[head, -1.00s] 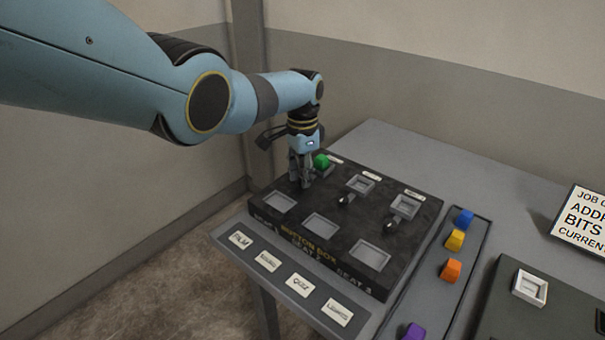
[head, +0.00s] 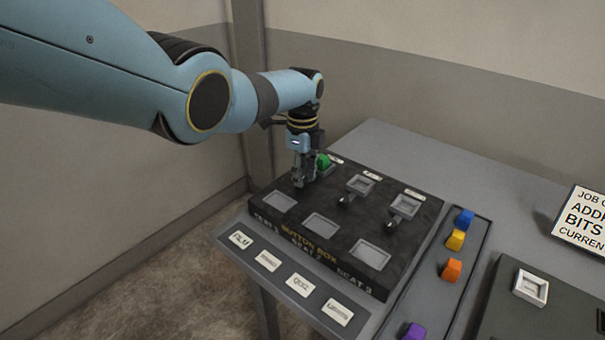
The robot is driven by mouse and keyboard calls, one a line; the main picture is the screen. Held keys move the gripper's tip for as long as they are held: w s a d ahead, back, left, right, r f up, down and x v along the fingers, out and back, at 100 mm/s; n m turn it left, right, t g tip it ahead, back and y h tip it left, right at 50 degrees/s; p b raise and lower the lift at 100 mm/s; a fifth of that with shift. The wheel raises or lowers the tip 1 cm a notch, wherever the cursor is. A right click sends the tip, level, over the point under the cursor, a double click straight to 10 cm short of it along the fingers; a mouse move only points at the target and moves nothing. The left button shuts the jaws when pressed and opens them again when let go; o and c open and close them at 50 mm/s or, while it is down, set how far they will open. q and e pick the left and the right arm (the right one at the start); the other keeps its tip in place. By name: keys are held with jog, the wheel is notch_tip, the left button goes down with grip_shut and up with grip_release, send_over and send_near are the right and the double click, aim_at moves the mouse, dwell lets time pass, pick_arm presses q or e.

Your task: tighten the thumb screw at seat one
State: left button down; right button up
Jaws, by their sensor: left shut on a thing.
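The black button box (head: 285,217) stands on the grey table with three seats along its back. At seat one, the back-left seat, a green button (head: 323,160) sits, partly hidden by my gripper. My left gripper (head: 302,181) points down just in front of it, shut on the thumb screw of seat one, which the fingers hide. The thumb screws of the middle seat (head: 344,200) and the right seat (head: 390,225) show in front of their empty square sockets. My right gripper is not in view.
Three empty square recesses line the box's front, with several label plates (head: 290,285) on a ledge below. A tray at the right holds blue (head: 465,217), yellow (head: 455,240), orange (head: 451,270) and purple (head: 414,331) buttons. A sign (head: 583,220) stands behind the dark panel.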

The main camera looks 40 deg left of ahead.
pick_arm(q)
jog(key=m, duration=0.5)
jog(key=shift+w+a+r, duration=0.1)
jog(key=shift+w+r, duration=0.2)
jog(key=shift+w, duration=0.05)
jog(key=shift+m, duration=0.3)
jog(key=c, duration=1.2)
grip_release()
jog(key=shift+s, duration=0.1)
jog(key=shift+c, duration=0.2)
jog(key=shift+o, duration=0.8)
jog(key=shift+s+f, duration=0.1)
jog(key=shift+f, duration=0.1)
notch_tip(320, 180, up, 12)
